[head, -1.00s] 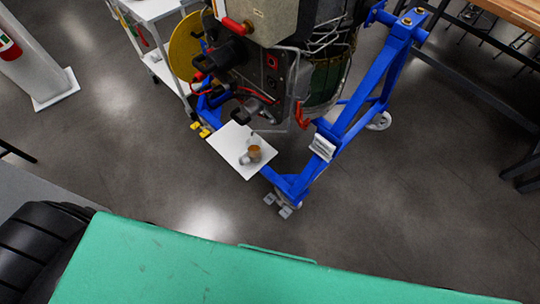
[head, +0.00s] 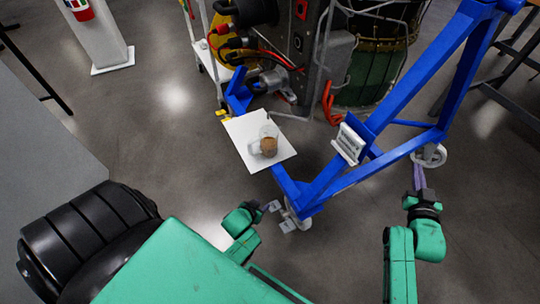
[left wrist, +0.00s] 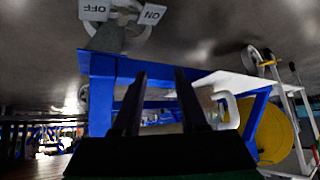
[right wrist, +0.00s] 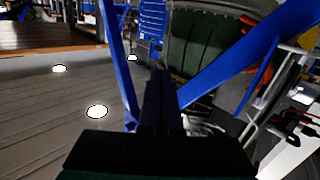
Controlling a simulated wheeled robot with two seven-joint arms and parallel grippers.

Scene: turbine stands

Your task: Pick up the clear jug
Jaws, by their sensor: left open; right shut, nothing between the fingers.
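The clear jug (head: 271,132) stands on a white board at the foot of the blue stand in the head view, with something brown in its lower part. A pale handle-like shape (left wrist: 229,108), probably the jug's, shows right of the fingers in the left wrist view, which is tipped over. My left gripper (head: 274,206) is open and empty, below the board and apart from the jug; its two spread fingers show in the left wrist view (left wrist: 158,90). My right gripper (head: 419,178) is shut and empty, far right of the jug; its closed fingers show in the right wrist view (right wrist: 162,95).
A white label block (head: 348,144) and a caster with pedals (head: 292,218) are close by. The engine (head: 300,50) hangs behind the board. Grey floor is open at left.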

